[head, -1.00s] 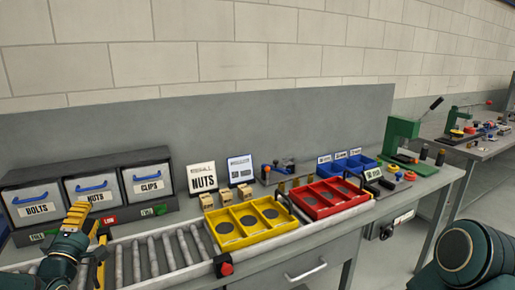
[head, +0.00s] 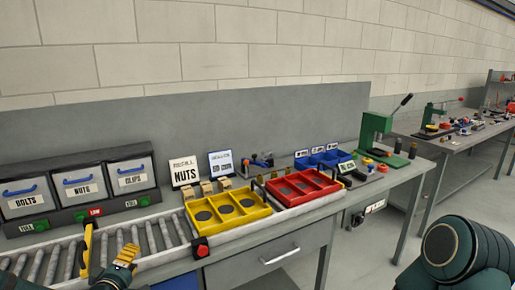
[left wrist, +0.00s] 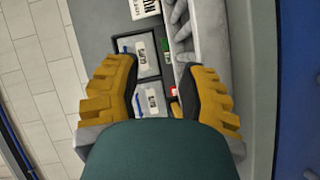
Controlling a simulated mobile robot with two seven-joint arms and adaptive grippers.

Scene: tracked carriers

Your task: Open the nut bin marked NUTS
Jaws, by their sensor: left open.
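The NUTS bin (head: 80,190) is the middle of three white-fronted bins in a dark rack at the left of the head view. Its front, with a blue handle (head: 77,181), looks closed. My left gripper (head: 125,255) is low over the roller conveyor, right of and nearer than the bin, not touching it. In the left wrist view its yellow fingers (left wrist: 158,92) are spread apart with nothing held. Two bin fronts show beyond them; the lower one appears to be the NUTS bin (left wrist: 152,101). My right gripper is out of view.
The BOLTS bin (head: 25,201) and CLIPS bin (head: 131,174) flank it. A NUTS sign (head: 184,172), yellow tray (head: 228,222) and red tray (head: 302,198) are to the right.

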